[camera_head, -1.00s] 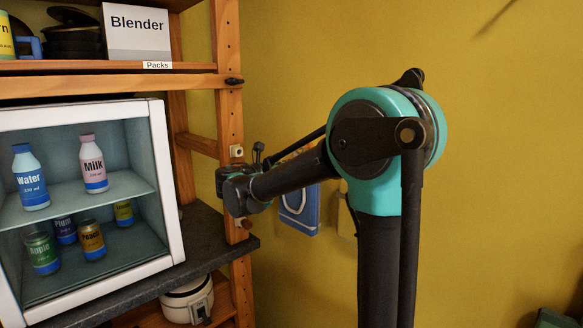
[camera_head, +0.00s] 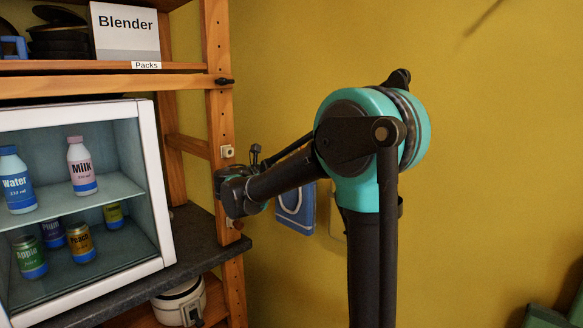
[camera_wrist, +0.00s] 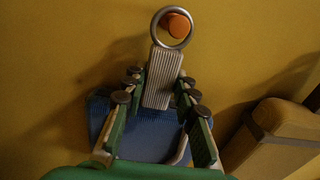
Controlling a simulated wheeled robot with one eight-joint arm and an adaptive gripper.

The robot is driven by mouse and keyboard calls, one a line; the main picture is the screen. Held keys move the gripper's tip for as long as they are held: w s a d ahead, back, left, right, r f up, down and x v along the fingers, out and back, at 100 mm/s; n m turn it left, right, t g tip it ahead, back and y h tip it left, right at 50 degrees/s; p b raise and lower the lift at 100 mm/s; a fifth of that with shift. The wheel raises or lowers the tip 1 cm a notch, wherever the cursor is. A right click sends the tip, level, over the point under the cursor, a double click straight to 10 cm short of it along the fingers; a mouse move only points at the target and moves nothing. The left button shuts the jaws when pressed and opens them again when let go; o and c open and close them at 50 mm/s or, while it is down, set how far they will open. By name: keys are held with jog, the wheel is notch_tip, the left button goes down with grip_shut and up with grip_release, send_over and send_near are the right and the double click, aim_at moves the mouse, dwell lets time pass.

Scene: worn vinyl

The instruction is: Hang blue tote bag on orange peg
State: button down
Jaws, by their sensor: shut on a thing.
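The blue tote bag (camera_head: 296,212) with a white handle shows in the head view against the yellow wall, partly hidden behind my arm. In the wrist view the blue bag (camera_wrist: 140,135) is below my gripper (camera_wrist: 160,92), whose green-sided fingers are shut on the bag's grey ribbed hanging tab (camera_wrist: 163,80). A metal ring (camera_wrist: 159,14) tops the tab. The orange peg (camera_wrist: 178,25) on the wall appears inside the ring's outline, towards its right side. I cannot tell whether the peg passes through the ring or is behind it. My arm hides the peg and fingers in the head view.
A tan box-like thing with a dark strap (camera_wrist: 285,122) is close on the right in the wrist view. A wooden shelf rack (camera_head: 218,110) with an open-fronted cabinet (camera_head: 155,180) of bottles and cans stands left. The wall to the right is bare.

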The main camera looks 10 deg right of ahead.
jog(key=c, duration=1.1)
grip_release()
jog(key=shift+s+a, duration=0.1)
jog(key=shift+a, duration=0.05)
jog(key=shift+s+a, duration=0.2)
jog(key=shift+a, duration=0.1)
jog(key=shift+s+a, duration=0.2)
jog(key=shift+a, duration=0.05)
jog(key=shift+s+a, duration=0.2)
jog(key=shift+a, duration=0.1)
jog(key=shift+s+a, duration=0.2)
jog(key=shift+a, duration=0.05)
jog(key=shift+s+a, duration=0.2)
jog(key=shift+a, duration=0.1)
